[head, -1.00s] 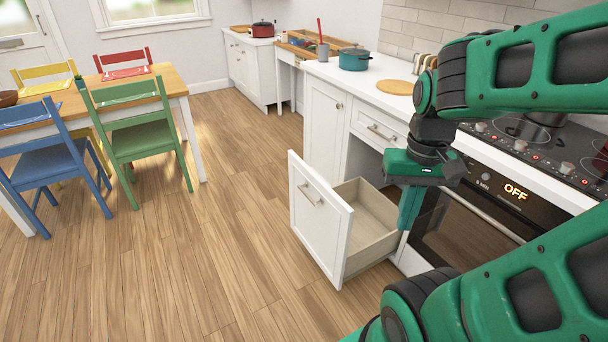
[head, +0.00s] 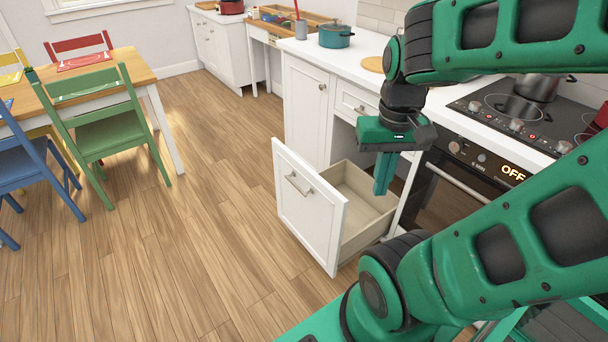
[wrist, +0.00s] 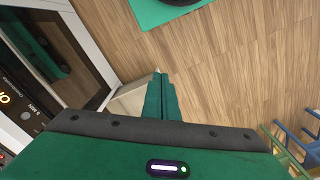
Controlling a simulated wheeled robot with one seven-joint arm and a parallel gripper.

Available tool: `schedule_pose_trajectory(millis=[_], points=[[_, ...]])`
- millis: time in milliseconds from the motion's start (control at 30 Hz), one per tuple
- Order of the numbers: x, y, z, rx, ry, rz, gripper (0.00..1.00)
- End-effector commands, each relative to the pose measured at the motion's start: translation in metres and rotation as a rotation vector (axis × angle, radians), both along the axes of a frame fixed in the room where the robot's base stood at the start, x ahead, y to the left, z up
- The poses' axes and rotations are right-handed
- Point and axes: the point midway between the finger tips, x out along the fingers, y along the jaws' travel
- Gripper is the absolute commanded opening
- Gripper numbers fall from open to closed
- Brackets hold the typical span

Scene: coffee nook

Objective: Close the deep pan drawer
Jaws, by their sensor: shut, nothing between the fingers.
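The deep pan drawer (head: 311,208) stands pulled out of the white base cabinet, left of the oven. Its white front has a metal bar handle (head: 298,184), and its beige inside looks empty. My gripper (head: 381,188) points down with its fingers together, over or beside the drawer's right side in the head view; I cannot tell whether it touches. In the wrist view the shut fingers (wrist: 160,88) hold nothing, and a pale part of the drawer (wrist: 130,101) shows just left of them. The handle is not seen there.
The oven (head: 455,190) with its cooktop is right of the drawer. A teal pot (head: 335,36) stands on the counter. A green chair (head: 110,140) and a wooden table are at the left. The wood floor (head: 190,240) in front of the drawer is clear.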

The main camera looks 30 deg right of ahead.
Motion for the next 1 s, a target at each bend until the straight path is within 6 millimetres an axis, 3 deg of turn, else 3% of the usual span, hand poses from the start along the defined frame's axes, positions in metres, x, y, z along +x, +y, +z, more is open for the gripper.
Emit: schedule_pose_trajectory(millis=[267, 500, 767, 1000], points=[[0.086, -0.026, -0.033, -0.130, -0.021, 0.047, 0.00], [0.169, -0.038, -0.075, -0.268, -0.071, 0.121, 0.00], [0.253, -0.033, -0.131, -0.410, -0.143, 0.240, 0.00], [0.315, -0.013, -0.184, -0.515, -0.225, 0.371, 0.00]])
